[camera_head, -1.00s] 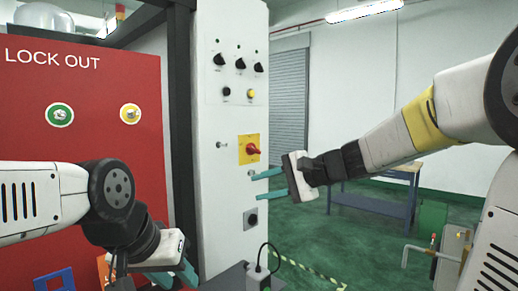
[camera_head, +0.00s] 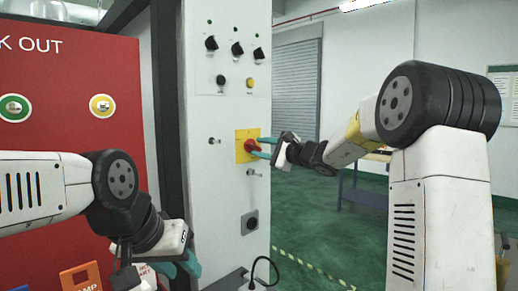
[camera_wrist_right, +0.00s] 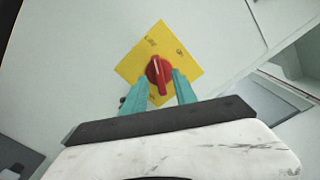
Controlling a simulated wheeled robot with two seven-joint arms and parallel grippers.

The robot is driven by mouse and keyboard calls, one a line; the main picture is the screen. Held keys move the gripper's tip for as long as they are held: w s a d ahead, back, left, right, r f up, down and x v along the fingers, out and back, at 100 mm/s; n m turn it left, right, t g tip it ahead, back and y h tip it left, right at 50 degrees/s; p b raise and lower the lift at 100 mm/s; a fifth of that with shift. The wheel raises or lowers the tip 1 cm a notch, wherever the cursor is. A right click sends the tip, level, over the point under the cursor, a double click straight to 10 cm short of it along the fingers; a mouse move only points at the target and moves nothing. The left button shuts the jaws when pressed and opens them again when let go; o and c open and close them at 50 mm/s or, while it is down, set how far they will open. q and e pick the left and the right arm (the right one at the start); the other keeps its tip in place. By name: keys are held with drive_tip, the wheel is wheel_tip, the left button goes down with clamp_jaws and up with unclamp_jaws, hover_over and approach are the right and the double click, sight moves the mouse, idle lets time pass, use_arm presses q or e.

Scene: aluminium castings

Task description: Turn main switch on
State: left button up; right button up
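The main switch is a red rotary knob (camera_head: 251,146) on a yellow square plate (camera_head: 241,153), set on the white cabinet's front. In the right wrist view the red knob (camera_wrist_right: 159,72) sits on the tilted yellow plate (camera_wrist_right: 184,52), with its handle between my fingers. My right gripper (camera_head: 262,147) is open, its teal fingers pointing at the knob; the right wrist view shows the fingers (camera_wrist_right: 158,88) on both sides of it. Whether they touch it I cannot tell. My left gripper (camera_head: 186,266) hangs low at the left, partly hidden; its teal fingers appear apart and empty.
The white cabinet (camera_head: 215,190) has several black knobs (camera_head: 237,48) above the switch and a socket (camera_head: 249,222) below. A red lock-out board (camera_head: 70,110) stands at the left. A blue-legged table (camera_head: 365,195) is behind my right arm. Green floor is open right of the cabinet.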

drive_tip(key=shift+w+a, duration=0.3)
drive_tip(key=shift+a, duration=0.05)
clamp_jaws()
drive_tip(key=m, duration=0.5)
drive_tip(key=shift+m, duration=0.4)
drive_tip(key=m, duration=0.6)
idle(0.5)
drive_tip(key=shift+f, duration=0.1)
